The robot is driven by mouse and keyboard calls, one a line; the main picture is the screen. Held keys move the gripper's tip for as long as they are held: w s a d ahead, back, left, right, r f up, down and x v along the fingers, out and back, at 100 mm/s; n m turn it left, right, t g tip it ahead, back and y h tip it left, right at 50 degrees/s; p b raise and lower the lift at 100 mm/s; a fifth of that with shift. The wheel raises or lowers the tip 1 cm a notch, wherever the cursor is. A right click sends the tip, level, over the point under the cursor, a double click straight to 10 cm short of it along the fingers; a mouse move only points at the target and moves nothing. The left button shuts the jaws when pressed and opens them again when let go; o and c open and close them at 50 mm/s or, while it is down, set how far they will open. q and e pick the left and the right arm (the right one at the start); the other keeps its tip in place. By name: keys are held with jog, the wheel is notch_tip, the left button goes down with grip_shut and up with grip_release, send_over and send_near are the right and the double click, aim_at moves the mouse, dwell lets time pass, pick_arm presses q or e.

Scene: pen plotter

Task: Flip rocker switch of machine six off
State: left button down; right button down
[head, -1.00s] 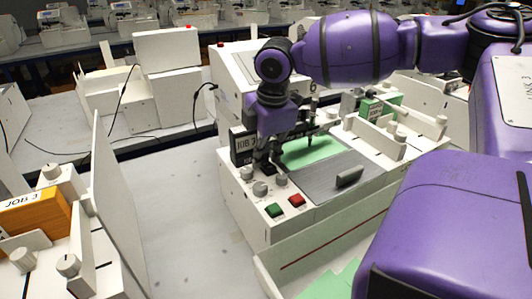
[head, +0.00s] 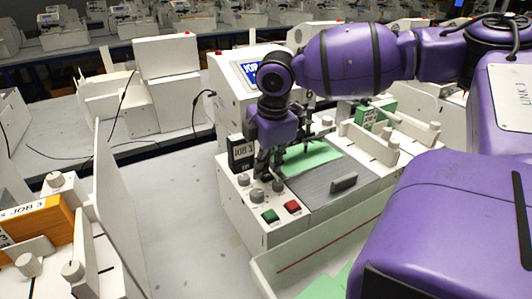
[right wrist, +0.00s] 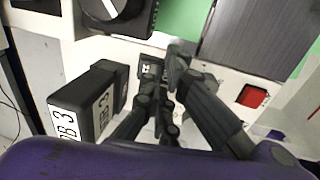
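The white plotter machine (head: 234,215) under my right arm has a front panel with several grey knobs (head: 257,195), a green button (head: 270,215) and a red button (head: 292,207). The red button also shows in the right wrist view (right wrist: 252,96). My right gripper (head: 268,172) points down just above the panel's back part, beside a black box labelled JOB 3 (head: 242,154). In the right wrist view its fingers (right wrist: 165,75) converge with tips close together, and nothing is seen between them. My left gripper is out of view.
A green sheet (head: 312,154) and a grey plate (head: 325,180) lie right of the gripper. A dark knob (right wrist: 115,12) is near the fingers in the right wrist view. A machine with an orange box (head: 38,222) stands at left. Bare grey table lies between.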

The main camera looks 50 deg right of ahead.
jog(key=shift+s, duration=0.1)
notch_tip(320, 180, up, 12)
jog(key=s, duration=0.1)
jog(key=shift+s+a, duration=0.3)
dwell(0.5)
